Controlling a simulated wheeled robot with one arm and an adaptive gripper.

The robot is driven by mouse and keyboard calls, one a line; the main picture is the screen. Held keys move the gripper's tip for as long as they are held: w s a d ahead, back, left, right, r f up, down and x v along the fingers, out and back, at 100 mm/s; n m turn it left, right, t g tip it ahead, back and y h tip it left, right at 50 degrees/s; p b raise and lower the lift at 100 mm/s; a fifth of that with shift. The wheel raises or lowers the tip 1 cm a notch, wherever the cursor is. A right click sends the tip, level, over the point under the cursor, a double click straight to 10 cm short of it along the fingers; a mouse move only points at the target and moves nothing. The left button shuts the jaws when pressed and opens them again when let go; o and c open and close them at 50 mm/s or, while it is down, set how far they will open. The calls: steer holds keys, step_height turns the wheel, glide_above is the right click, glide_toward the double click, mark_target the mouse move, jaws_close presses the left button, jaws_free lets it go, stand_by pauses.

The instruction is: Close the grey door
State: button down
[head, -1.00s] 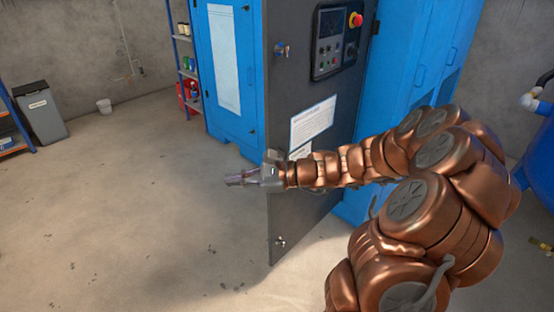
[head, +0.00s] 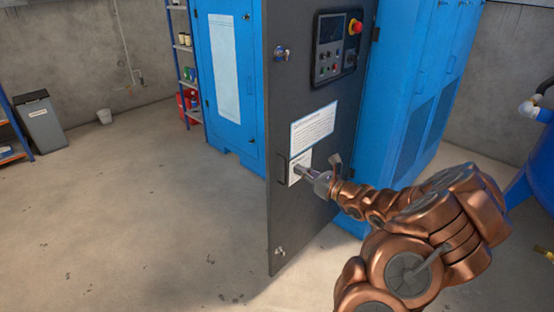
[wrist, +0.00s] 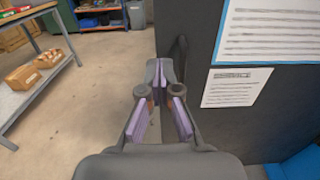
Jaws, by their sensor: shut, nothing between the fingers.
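The grey door (head: 330,100) stands open, swung out from the blue cabinet (head: 428,95). It carries a control panel with a red button, white notices and latches near its free edge. A dark handle (head: 283,170) sits low by that edge; it also shows in the wrist view (wrist: 178,52), just beyond my fingers. My gripper (head: 299,170) is shut and empty, in front of the door's face by the small notice, pointing toward the free edge. In the wrist view my fingertips (wrist: 158,82) meet beside the door. I cannot tell whether they touch it.
Another blue cabinet front with a white sheet (head: 225,65) stands behind the door. A bench with boxes (wrist: 35,75) is at left in the wrist view. The floor left is clear.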

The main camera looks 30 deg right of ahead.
mark_target(271, 155)
steer(key=p+x, duration=0.1)
steer(key=x, duration=0.9)
steer(key=shift+w+a, duration=0.1)
steer(key=shift+w, duration=0.1)
